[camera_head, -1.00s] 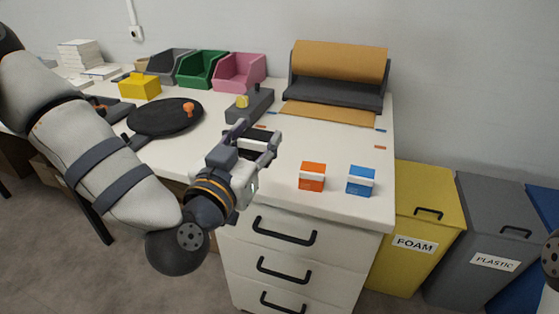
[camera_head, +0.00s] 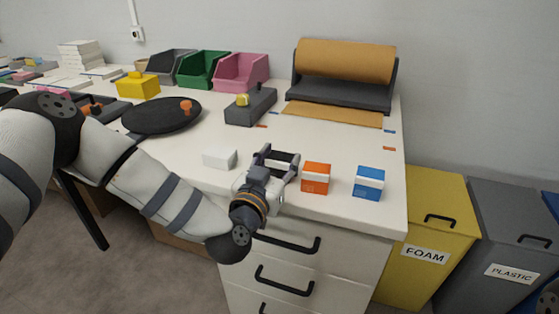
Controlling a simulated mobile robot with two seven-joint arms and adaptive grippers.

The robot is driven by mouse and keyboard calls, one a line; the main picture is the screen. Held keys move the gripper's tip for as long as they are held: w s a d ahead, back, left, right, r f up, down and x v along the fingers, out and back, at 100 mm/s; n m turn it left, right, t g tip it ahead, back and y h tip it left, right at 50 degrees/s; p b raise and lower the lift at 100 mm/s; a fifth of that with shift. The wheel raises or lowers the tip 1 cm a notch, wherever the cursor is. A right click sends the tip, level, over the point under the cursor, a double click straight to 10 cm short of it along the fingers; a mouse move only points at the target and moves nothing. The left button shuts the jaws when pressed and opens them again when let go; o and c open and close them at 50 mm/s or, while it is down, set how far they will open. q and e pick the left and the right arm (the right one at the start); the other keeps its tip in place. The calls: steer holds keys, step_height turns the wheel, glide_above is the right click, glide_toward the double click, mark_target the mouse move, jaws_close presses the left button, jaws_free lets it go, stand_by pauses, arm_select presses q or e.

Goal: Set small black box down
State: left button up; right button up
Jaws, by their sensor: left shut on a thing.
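My left gripper (camera_head: 281,158) is over the front part of the white table, just left of the orange-and-white box. It is shut on the small black box (camera_head: 281,155), whose dark top shows between the fingers. The gripper hides the box's lower part, so I cannot tell whether it touches the tabletop. The orange-and-white box (camera_head: 316,179) and a blue-and-white box (camera_head: 369,183) stand to its right. A small white box (camera_head: 220,158) lies to its left. My right gripper is not in view.
Behind are a black turntable (camera_head: 161,115), a dark grey device (camera_head: 250,107) and a brown paper roll holder (camera_head: 342,75). Grey, green and pink bins (camera_head: 241,72) line the back. The table's middle is clear. Yellow FOAM and grey PLASTIC bins stand right of the table.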

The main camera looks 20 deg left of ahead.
arm_select(q)
steer(key=shift+f, duration=0.2)
steer(key=o, duration=0.7)
